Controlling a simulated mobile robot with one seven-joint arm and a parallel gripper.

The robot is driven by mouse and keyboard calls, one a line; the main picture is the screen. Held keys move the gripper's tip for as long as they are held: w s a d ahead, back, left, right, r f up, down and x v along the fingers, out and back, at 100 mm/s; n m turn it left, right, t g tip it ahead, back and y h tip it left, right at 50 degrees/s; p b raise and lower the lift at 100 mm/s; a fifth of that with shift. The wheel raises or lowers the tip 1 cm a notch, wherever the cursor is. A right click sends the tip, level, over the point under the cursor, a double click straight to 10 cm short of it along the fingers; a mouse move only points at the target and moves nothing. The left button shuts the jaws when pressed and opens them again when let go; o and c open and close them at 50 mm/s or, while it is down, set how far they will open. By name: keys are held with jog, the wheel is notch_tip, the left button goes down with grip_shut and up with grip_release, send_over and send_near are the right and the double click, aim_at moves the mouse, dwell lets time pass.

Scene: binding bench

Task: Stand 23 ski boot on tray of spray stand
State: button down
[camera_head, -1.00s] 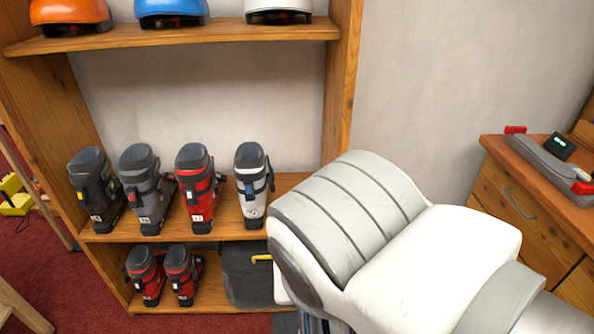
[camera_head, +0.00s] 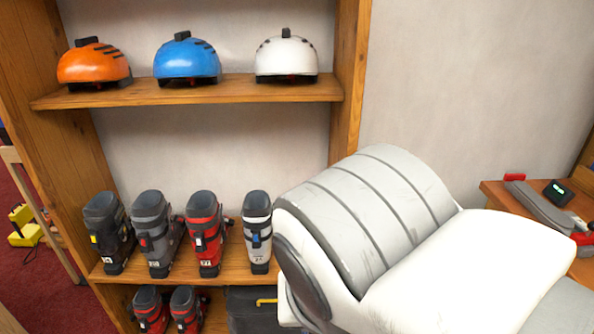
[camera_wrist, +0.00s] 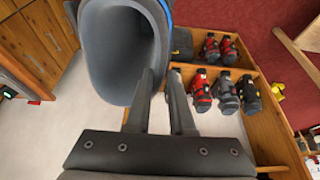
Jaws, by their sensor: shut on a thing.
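My gripper (camera_wrist: 165,85) is shut on the upper rim of a ski boot (camera_wrist: 112,50), seen close in the wrist view. The boot shows a dark grey, hollow cuff and a blue edge; its number is hidden, so I cannot tell whether it is the 23. In the head view my white arm hides the gripper and the held boot. The spray stand and its tray are not in view.
On a wooden rack stand a black boot (camera_head: 108,232), a grey boot (camera_head: 157,235), a red boot (camera_head: 205,235) and a white boot (camera_head: 257,235). Red boots and a dark case (camera_head: 255,313) are below; helmets (camera_head: 187,62) are above. A wooden bench (camera_head: 497,195) is at right.

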jog(key=shift+r+p, duration=2.85)
jog(key=shift+r, duration=1.75)
jog(key=shift+w, duration=0.1)
